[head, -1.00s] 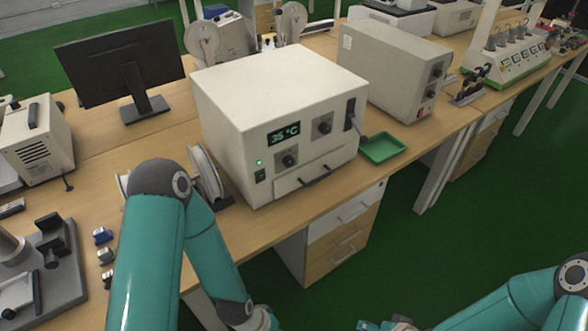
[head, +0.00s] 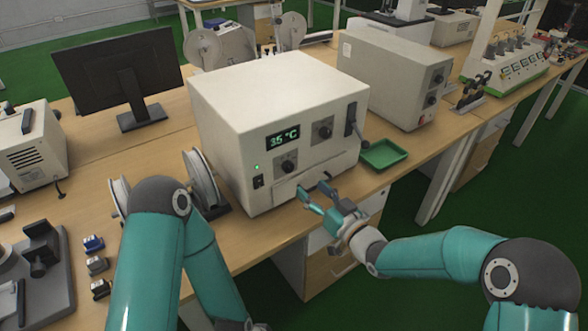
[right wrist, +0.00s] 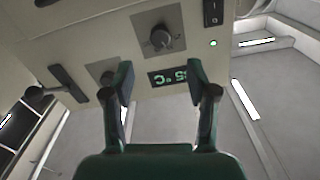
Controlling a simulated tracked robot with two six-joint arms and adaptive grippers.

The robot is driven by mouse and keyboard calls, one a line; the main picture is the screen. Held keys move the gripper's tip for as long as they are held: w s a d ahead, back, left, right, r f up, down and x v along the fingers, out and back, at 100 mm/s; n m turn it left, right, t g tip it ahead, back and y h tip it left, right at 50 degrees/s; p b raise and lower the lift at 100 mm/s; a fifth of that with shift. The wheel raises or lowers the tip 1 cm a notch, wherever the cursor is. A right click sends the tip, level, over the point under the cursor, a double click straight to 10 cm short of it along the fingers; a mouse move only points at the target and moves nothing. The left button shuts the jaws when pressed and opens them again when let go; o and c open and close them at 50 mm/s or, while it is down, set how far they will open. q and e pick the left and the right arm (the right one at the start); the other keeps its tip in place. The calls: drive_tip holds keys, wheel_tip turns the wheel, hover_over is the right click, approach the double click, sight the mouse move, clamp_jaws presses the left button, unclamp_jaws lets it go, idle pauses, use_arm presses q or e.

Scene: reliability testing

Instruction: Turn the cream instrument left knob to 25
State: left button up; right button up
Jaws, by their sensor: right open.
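The cream instrument (head: 270,120) stands on the bench with its display (head: 283,138) reading 35 °C. Its left knob (head: 289,165) is dark, on a grey plate below the display. In the right wrist view the panel appears upside down, with the left knob (right wrist: 160,38) above the display (right wrist: 168,77). My right gripper (head: 315,188) is open and empty in front of the lower panel, below and right of the left knob. Its two fingers (right wrist: 161,85) show apart in the right wrist view, with nothing between them. My left gripper is out of view below the head picture.
A second knob (head: 323,130) and a dark lever (head: 350,118) are on the panel's right. A green tray (head: 384,153) lies right of the instrument. A white spool (head: 202,178) stands close on its left. A grey-beige box (head: 395,70) stands behind right.

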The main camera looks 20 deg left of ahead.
sight(290, 170)
drive_tip(key=p+x, duration=0.1)
drive_tip(key=x, duration=0.8)
clamp_jaws()
drive_tip(key=shift+f+n+b, duration=0.2)
drive_tip(key=shift+n+b, duration=0.1)
drive_tip(key=shift+b, duration=0.3)
drive_tip(key=n+b, duration=0.7)
drive_tip(key=b, duration=0.6)
drive_tip(key=shift+r+n+b, duration=0.1)
drive_tip(key=shift+n+b, duration=0.6)
drive_tip(key=shift+n, duration=0.1)
